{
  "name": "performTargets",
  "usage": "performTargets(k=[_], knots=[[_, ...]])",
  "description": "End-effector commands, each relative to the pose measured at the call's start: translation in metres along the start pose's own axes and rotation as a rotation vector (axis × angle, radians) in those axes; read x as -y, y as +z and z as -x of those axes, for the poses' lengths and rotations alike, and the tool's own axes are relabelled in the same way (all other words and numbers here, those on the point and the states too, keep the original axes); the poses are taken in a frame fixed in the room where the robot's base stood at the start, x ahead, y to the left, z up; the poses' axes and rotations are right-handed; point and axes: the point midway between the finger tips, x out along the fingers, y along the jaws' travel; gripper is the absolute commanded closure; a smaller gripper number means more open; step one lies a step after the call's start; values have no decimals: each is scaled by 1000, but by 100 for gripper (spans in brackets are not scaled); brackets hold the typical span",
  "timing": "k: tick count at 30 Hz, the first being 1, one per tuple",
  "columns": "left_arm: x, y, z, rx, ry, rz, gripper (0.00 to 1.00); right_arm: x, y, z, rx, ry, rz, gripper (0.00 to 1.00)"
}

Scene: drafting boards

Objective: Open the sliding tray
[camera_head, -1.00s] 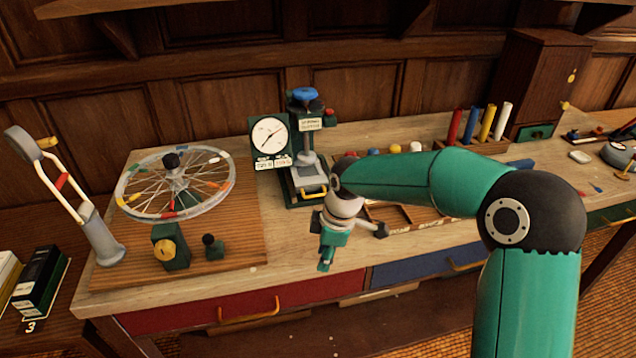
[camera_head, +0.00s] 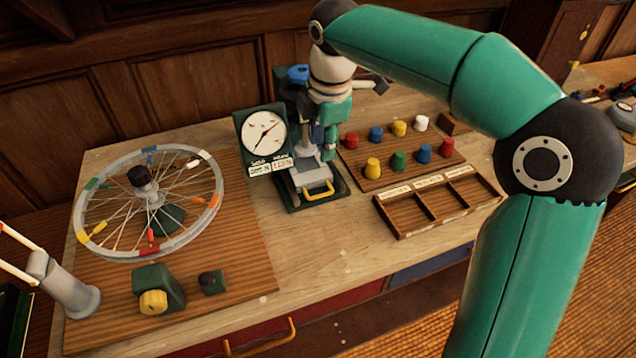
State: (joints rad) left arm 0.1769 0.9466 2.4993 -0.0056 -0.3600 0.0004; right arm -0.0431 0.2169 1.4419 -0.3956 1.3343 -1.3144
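A dark green press-like device (camera_head: 280,88) with a round white dial (camera_head: 263,135) stands on the bench. At its base is a small grey sliding tray (camera_head: 308,178) with a yellow handle (camera_head: 318,190) at its front. The tray looks pushed in within the green base. My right gripper (camera_head: 330,150) points down just behind and above the handle, beside the device's column, and hides part of it. I see no contact with the handle. Its fingers are seen edge-on, so their opening is unclear. My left gripper is out of view.
A spoked wheel (camera_head: 208,218) and a yellow knob (camera_head: 153,302) on a wooden board lie left. A board with coloured pegs (camera_head: 398,160) and a compartment tray (camera_head: 385,215) lie right. Bare bench (camera_head: 325,245) is in front of the device.

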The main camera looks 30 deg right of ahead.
Motion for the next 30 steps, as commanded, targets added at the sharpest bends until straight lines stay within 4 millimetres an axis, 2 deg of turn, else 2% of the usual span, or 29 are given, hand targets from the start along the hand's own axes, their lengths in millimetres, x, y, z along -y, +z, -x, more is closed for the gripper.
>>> performTargets(k=[6,18,24,30], knots=[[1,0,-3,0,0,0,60,7,14,-36,7,-5,-29,65],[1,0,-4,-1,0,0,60,9,18,-121,7,-5,-36,65],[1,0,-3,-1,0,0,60,8,18,-147,6,-2,-38,65],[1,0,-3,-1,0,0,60,8,18,-157,6,0,-37,65]])
